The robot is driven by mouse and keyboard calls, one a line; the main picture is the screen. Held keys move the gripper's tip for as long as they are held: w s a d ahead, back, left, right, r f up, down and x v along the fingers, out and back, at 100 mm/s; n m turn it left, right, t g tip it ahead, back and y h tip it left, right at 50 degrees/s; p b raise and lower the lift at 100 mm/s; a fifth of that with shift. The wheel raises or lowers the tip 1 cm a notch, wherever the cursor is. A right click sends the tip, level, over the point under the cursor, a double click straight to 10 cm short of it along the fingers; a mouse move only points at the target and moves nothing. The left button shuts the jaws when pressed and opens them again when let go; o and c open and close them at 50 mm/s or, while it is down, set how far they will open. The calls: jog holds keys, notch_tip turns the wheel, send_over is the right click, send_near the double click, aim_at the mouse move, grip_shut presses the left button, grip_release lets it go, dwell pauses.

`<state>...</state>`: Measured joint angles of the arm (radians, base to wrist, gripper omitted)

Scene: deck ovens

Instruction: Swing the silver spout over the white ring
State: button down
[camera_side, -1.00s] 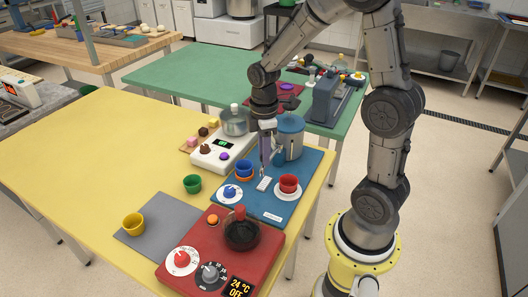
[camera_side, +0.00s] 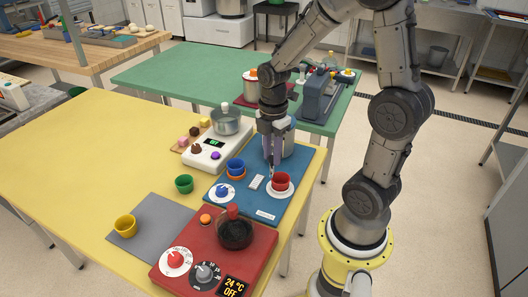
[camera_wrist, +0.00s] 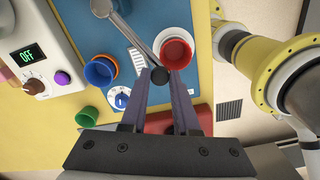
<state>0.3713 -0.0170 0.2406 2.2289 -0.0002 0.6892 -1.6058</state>
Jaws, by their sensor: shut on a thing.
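The silver spout (camera_wrist: 130,38) shows in the wrist view as a slim metal arm running from a round hub at the top to a dark knob at its free end. My gripper (camera_wrist: 163,78) has its two fingers on either side of this knob, shut on it. The white ring (camera_wrist: 162,38) surrounds the base of a red cup (camera_wrist: 177,51), just right of the spout's outer end. In the side view my gripper (camera_side: 272,168) is just left of and above the white ring (camera_side: 284,194) with the red cup (camera_side: 280,181). The spout is mostly hidden there.
A blue cup (camera_side: 235,166) and a blue dial (camera_side: 222,191) are left on the blue mat (camera_side: 294,163).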

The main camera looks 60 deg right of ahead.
jog(key=shift+s+d+r+n, duration=0.1)
jog(key=shift+s+d+n, duration=0.3)
jog(key=shift+n, duration=0.25)
jog(key=shift+s+d+n, duration=0.25)
jog(key=shift+s+n, duration=0.25)
jog(key=shift+n, duration=0.15)
jog(key=c, duration=0.7)
grip_release()
jog(key=shift+o, duration=0.2)
notch_tip(320, 180, up, 14)
